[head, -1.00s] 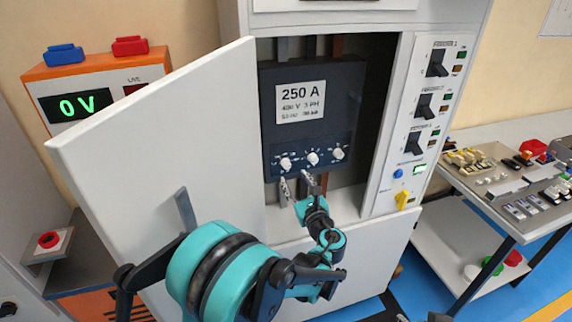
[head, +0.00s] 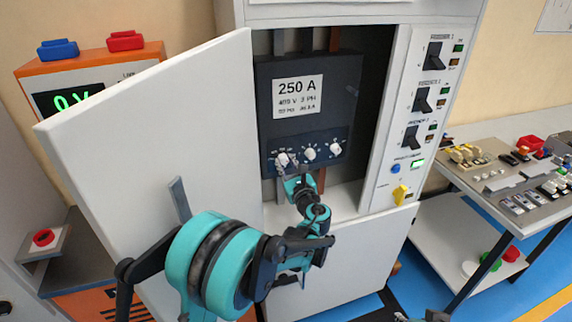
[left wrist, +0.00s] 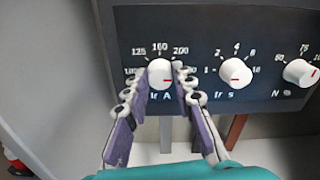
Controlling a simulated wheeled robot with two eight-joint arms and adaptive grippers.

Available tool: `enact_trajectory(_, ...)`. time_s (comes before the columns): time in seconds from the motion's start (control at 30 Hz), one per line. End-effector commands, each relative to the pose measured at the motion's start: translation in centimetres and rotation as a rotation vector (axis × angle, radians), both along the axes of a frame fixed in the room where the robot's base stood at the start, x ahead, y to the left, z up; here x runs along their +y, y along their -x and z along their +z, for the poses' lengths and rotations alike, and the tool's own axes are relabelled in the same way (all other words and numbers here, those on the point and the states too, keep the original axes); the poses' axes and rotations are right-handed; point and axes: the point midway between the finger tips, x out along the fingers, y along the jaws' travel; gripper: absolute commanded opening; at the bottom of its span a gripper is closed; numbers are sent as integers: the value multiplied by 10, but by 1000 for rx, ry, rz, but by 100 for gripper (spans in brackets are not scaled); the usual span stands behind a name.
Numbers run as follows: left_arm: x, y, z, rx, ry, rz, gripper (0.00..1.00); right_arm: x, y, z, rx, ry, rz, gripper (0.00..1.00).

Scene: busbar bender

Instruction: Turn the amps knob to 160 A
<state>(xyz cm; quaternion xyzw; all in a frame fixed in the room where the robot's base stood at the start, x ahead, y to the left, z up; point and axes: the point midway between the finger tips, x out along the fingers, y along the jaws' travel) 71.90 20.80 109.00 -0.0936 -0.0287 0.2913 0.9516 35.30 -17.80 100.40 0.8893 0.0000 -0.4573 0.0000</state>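The amps knob, marked Ir A, is a white dial with a red mark in the left wrist view (left wrist: 160,73). Its scale shows 125, 160 and 200 above it, and the red mark points to the right, away from 160. In the head view it is the leftmost of three knobs on the dark breaker, largely covered by my left gripper (head: 284,163). In the left wrist view my left gripper (left wrist: 161,78) has one finger on each side of the knob, apart, with little room; firm contact does not show. Dark tips at the bottom edge may be my right gripper (head: 432,316).
The Ir s knob (left wrist: 236,72) sits close to the right finger, with another knob (left wrist: 299,72) beyond. The open cabinet door (head: 150,140) stands left of my arm.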

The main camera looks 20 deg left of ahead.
Motion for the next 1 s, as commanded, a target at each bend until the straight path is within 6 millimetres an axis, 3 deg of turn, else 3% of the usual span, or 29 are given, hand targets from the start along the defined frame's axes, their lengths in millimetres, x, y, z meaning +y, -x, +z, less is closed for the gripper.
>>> enact_trajectory(0.47,0,0,0,-52,77,0,0,0,0,-1,0,0,0,40)
enact_trajectory(1.0,1,1,-1,-316,467,0,0,0,0,-3,0,0,0,40)
